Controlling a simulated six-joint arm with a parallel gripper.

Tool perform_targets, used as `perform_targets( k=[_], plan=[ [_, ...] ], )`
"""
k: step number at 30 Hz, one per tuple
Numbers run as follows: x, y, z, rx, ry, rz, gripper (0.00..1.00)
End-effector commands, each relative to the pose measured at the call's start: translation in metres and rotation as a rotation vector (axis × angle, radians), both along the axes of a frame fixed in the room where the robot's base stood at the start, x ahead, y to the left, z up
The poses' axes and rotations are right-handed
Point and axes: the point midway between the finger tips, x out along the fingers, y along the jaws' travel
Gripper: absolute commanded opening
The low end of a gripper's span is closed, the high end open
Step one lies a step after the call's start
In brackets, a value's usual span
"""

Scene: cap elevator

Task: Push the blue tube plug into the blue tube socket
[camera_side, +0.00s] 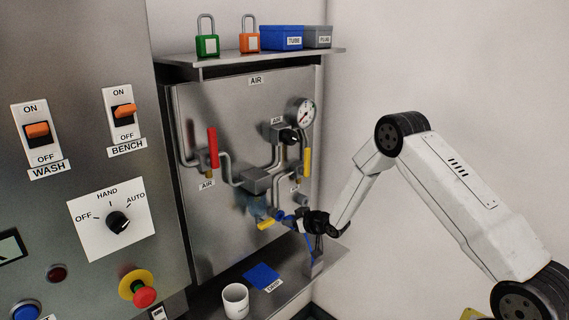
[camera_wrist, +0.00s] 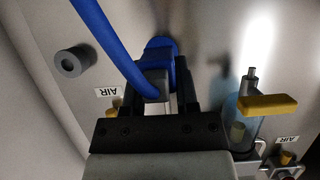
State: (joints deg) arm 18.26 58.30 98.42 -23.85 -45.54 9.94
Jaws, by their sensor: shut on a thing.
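The blue tube plug (camera_wrist: 153,84) is between the fingers of my gripper (camera_wrist: 161,78) in the wrist view, with the blue tube (camera_wrist: 108,38) bending away from it to the upper left. My gripper is shut on the plug. Just ahead of the plug is the brighter blue socket (camera_wrist: 161,46) at the panel. The plug looks lined up with the socket, but I cannot tell whether they touch or how deep it sits. In the side view my gripper (camera_side: 300,218) is close to the lower right of the steel panel, and it hides most of the plug.
A yellow-handled valve (camera_wrist: 267,104) with a clear bowl stands close to the right of my gripper in the wrist view. A grey round fitting (camera_wrist: 74,62) is on the left. Below, the shelf holds a white mug (camera_side: 235,299) and a blue cloth (camera_side: 262,276).

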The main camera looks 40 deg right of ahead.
Motion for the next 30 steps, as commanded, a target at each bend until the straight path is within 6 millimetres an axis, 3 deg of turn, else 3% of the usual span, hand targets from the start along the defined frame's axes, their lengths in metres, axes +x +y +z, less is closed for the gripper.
perform_targets(
  k=[30],
  plan=[
    [0.014, 0.0, 0.0, 0.0, -0.001, 0.001, 0.0]
  ],
)
